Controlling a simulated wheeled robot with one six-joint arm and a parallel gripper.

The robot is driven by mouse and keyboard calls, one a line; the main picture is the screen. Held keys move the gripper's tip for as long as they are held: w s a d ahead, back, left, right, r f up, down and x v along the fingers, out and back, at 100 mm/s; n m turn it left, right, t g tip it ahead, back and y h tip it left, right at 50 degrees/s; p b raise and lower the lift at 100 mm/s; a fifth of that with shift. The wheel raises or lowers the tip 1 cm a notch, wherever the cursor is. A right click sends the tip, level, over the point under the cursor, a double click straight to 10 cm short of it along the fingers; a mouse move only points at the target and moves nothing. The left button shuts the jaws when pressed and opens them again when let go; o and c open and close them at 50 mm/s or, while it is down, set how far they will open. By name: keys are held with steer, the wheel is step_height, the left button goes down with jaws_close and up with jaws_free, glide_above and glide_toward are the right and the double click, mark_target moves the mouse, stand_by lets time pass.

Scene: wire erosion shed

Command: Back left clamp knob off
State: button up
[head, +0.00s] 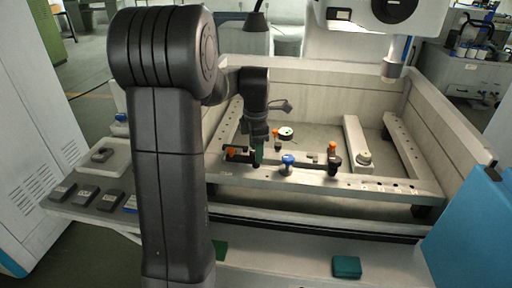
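Clamps with orange knobs stand on the rails in the machine's tank. One orange knob (231,153) is at the front left, one (276,133) stands farther back, and one (332,146) is at the front right. A blue knob (288,159) sits on the front rail between them. My gripper (259,158) points down over the left part of the front rail, between the front-left and farther-back orange knobs. A green piece shows at its fingers; I cannot tell whether they hold it. The finger opening is too small and dark to read.
The tank's front rail (390,188) has a row of holes. A side rail (405,150) and a round fitting (364,158) lie to the right. A machine head (385,15) hangs above. A teal block (346,267) lies on the front ledge. Grey blocks (85,193) sit on the left shelf.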

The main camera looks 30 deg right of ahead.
steer(key=shift+r, duration=0.1)
step_height(320, 180, up, 14)
steer(key=shift+f, duration=0.2)
stand_by(0.7)
step_height(320, 180, down, 14)
steer(key=shift+r, duration=0.1)
stand_by(0.4)
steer(key=shift+f, duration=0.2)
steer(key=m+b, duration=0.2)
steer(key=m, duration=0.3)
steer(key=shift+r+m, duration=0.1)
steer(key=shift+m, duration=0.3)
steer(key=m+b, duration=0.3)
steer(key=m, duration=0.2)
steer(key=shift+b, duration=0.3)
step_height(320, 180, up, 10)
steer(key=shift+f+m+p, duration=0.25)
steer(key=shift+m+p, duration=0.05)
steer(key=shift+p, duration=0.05)
stand_by(1.1)
